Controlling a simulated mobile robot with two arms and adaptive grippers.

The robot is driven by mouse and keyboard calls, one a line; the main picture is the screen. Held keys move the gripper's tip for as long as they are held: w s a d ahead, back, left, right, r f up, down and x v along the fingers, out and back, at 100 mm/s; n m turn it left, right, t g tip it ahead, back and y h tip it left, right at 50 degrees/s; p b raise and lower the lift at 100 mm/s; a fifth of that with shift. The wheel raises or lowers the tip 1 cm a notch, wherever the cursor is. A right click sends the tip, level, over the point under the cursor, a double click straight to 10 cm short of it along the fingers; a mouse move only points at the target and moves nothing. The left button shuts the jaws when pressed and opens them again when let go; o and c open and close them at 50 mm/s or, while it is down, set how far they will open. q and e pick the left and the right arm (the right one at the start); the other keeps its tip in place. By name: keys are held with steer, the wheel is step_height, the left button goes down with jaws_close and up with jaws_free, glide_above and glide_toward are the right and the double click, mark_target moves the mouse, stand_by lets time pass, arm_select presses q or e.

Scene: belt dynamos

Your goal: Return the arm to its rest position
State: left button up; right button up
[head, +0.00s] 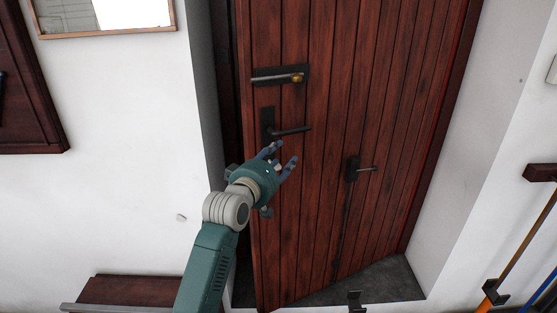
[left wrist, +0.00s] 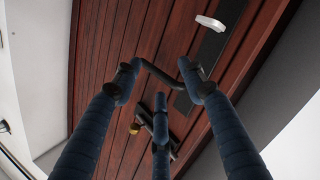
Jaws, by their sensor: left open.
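My left gripper (head: 283,156) is open in front of the reddish-brown plank door (head: 330,110), just below a dark lever handle (head: 292,130). In the left wrist view, its blue fingers (left wrist: 160,90) are spread, and the lever (left wrist: 162,76) shows between and beyond their tips. I cannot tell whether any finger touches it. The fingers hold nothing that I can see. The door stands ajar, with a dark gap along its left edge. My right gripper is not in view.
Above the lever is a latch with a brass knob (head: 297,78); a smaller handle (head: 360,169) sits lower right. A dark wooden bench (head: 130,290) stands at lower left. A wall rack (head: 540,172) with long-handled tools is at right. White wall (head: 110,190) lies left of the arm.

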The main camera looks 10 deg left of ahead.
arm_select(q)
steer(key=shift+s+r, duration=0.1)
steer(key=shift+s, duration=0.6)
steer(key=s+a+f+m+g+y+b, duration=0.1)
steer(key=s+a+f+g, duration=0.2)
steer(key=f, duration=1.7)
steer(key=s+f+m+g+y+b, duration=0.1)
steer(key=s+f+m+g, duration=0.3)
steer(key=f, duration=1.6)
steer(key=s+a+f+g+b, duration=0.1)
steer(key=s+a+f, duration=0.1)
steer(key=s+f, duration=1.15)
steer(key=s+a+f+m+g+y+b, duration=0.1)
steer(key=s+a+f+g, duration=0.1)
steer(key=s+f, duration=0.75)
steer(key=s+a+f+m+g, duration=0.1)
steer(key=s+a+f+g, duration=0.1)
steer(key=s+f, duration=0.7)
steer(key=s+a+f+m+g, duration=0.1)
steer(key=s+f, duration=0.1)
steer(key=s, duration=0.7)
steer(key=s+a+f+m+g, duration=0.1)
steer(key=s+f, duration=0.2)
steer(key=s, duration=0.6)
steer(key=s+a+f+g+y+b, duration=0.1)
steer(key=s+a+f, duration=0.1)
steer(key=s, duration=0.7)
steer(key=shift+s+f+m, duration=0.4)
steer(key=shift+f, duration=0.15)
steer(key=shift+w+d, duration=0.1)
